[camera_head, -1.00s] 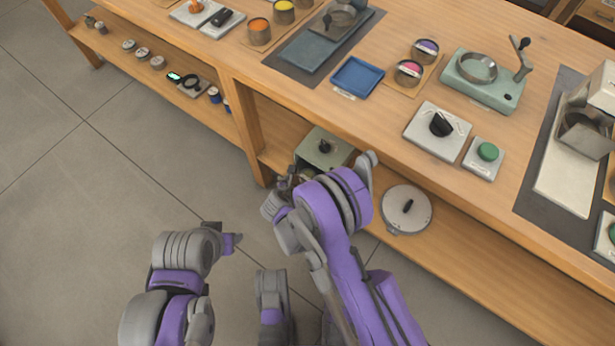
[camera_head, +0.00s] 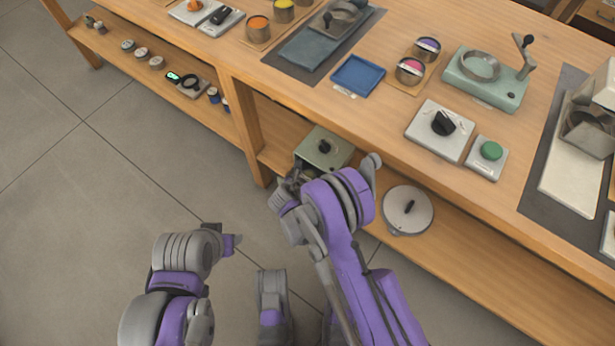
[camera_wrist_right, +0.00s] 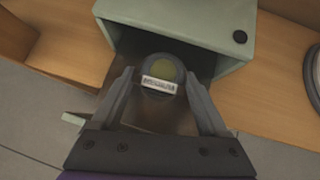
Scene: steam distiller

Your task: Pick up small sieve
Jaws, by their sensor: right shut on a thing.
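The label is too blurred to read, and I cannot tell whether the item is the small sieve. In the head view, the green box (camera_head: 325,143) stands on the lower shelf, and my own arm hides the held item. My left gripper (camera_head: 232,243) is over the floor, apart from the table; its jaw opening is unclear.
A round grey lidded thing (camera_head: 407,210) lies on the lower shelf right of my right arm. The tabletop above carries a blue tray (camera_head: 357,76), small cups, a green device (camera_head: 485,85) and a knob plate (camera_head: 440,130). The floor at left is clear.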

